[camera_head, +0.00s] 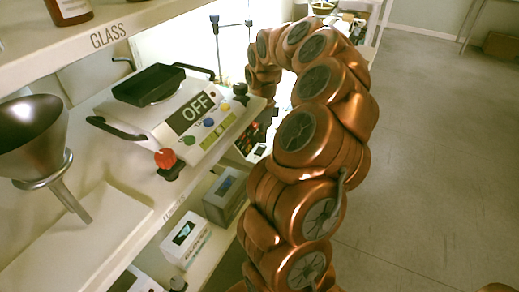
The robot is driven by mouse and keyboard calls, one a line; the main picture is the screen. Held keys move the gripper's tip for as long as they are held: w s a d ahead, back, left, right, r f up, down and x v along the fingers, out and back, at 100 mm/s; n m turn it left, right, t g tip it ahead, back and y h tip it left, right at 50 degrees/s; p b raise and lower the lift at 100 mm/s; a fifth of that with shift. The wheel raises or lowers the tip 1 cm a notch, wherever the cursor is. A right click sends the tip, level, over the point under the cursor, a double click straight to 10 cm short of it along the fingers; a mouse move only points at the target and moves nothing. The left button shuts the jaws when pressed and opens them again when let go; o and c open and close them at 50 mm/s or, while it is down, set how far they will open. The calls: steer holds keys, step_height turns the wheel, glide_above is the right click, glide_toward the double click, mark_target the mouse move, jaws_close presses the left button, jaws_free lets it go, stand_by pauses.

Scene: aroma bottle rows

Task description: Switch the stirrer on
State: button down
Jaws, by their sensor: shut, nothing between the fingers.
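The stirrer (160,129) is a white box-shaped device on the white bench at the left. A black tray-like top (149,85) sits on it. Its sloped front has a dark display (195,108) reading "OFF", with small green, blue and yellow controls below it. A red knob (165,158) stands at its near front corner and a black knob (240,90) at its far front corner. My copper-coloured arm arches up to the right of the stirrer and bends down beyond its far corner. My gripper cannot be made out; the arm's end is hidden.
A shelf labelled "GLASS" (109,35) overhangs the bench at upper left. A metal funnel (30,130) stands at the left. White boxes (186,243) sit on a lower shelf. Open floor (430,150) lies to the right.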

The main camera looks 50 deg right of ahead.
mark_target(263, 146)
steer(key=shift+f+b, duration=1.15)
steer(key=shift+f, duration=0.05)
stand_by(0.9)
steer(key=shift+r, duration=3.5)
steer(key=shift+d, duration=0.1)
